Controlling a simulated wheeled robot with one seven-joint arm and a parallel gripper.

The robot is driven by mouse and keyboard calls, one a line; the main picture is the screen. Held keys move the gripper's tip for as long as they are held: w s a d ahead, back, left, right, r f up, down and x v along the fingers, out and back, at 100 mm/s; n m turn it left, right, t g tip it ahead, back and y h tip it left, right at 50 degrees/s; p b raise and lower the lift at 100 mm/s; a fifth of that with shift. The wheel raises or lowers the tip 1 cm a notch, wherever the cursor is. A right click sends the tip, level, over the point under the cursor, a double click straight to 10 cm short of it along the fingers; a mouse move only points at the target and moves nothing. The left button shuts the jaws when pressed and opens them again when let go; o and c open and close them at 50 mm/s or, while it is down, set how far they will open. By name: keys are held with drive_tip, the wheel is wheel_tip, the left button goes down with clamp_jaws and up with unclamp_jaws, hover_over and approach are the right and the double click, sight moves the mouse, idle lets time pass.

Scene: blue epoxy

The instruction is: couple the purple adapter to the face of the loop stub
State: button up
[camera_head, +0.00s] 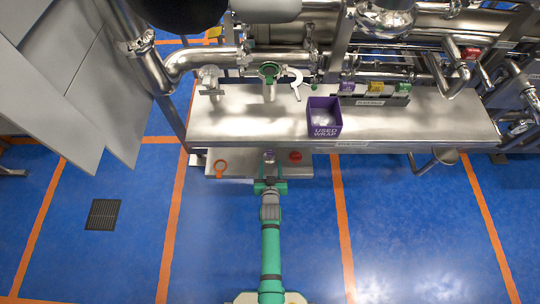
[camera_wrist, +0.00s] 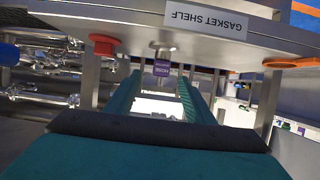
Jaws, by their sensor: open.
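My gripper (camera_head: 269,183) is open, in front of the low shelf at the bench's front edge. In the wrist view its two green fingers (camera_wrist: 158,88) stand apart, and nothing is clamped between them. Beyond them show a small metal fitting (camera_wrist: 160,48) and a purple tag (camera_wrist: 162,68); I cannot tell if these are the adapter. In the head view a purple piece (camera_head: 347,87) sits at the left end of a rack beside yellow and green ones. A short pipe with a green ring (camera_head: 268,72) rises at the bench's back; I cannot tell if it is the loop stub.
The low shelf (camera_head: 240,170) carries an orange ring (camera_head: 220,166) and a red piece (camera_head: 295,156); its label (camera_wrist: 219,23) reads GASKET SHELF. A purple USED WRAP bin (camera_head: 324,120) stands on the bench (camera_head: 430,125). Steel piping crowds the back.

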sight(270, 155)
drive_tip(key=x, duration=0.8)
drive_tip(key=shift+w+a, duration=0.1)
drive_tip(key=shift+w, duration=0.05)
drive_tip(key=shift+w+a, duration=0.1)
drive_tip(key=shift+w, duration=0.15)
drive_tip(key=shift+a+f, duration=0.1)
drive_tip(key=shift+a, duration=0.05)
drive_tip(key=shift+d, duration=0.35)
drive_tip(key=shift+c, duration=0.2)
drive_tip(key=c, duration=1.1)
drive_tip(key=shift+a, duration=0.15)
clamp_jaws()
